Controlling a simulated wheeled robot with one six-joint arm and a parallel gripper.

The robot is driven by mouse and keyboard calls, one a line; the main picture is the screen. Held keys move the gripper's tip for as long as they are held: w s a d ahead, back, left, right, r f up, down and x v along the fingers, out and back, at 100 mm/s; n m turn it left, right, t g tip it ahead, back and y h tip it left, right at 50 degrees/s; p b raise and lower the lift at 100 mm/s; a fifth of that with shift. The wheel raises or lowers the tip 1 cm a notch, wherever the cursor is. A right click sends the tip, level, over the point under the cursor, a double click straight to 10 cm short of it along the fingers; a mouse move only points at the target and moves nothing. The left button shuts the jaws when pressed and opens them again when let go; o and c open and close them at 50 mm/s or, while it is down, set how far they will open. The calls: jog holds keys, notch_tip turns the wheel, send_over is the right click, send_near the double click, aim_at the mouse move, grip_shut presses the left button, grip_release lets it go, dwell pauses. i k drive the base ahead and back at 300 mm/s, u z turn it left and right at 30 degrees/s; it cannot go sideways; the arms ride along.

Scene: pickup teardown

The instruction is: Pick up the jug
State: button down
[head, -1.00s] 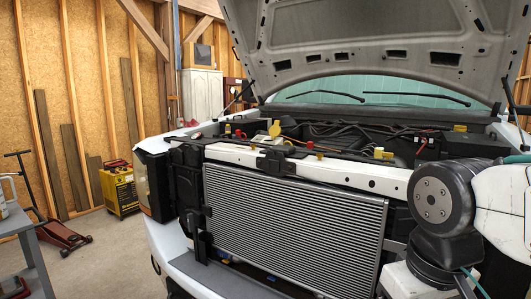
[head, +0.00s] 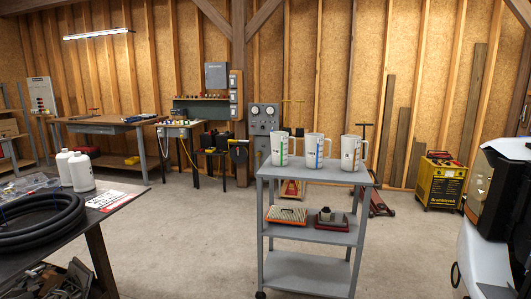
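Three white jugs with handles stand upright in a row on the top shelf of a grey cart (head: 315,176) near the middle of the head view. The left jug (head: 279,149) has green marks, the middle jug (head: 314,151) has blue marks, and the right jug (head: 350,153) has orange-red marks. All three handles point to the right. I cannot tell which one the task means. My gripper is not in view.
Flat items lie on the cart's middle shelf (head: 305,236). A dark table (head: 110,187) with white bottles (head: 81,171) and a black hose coil (head: 40,222) is at the left. The truck's front (head: 487,245) is at the right. Bare floor (head: 190,240) lies between table and cart.

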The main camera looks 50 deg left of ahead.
aim_at(279, 139)
jog(key=u, duration=1.35)
jog(key=i, duration=2.75)
jog(key=u, duration=0.35)
jog(key=i, duration=0.9)
jog(key=u, duration=0.2)
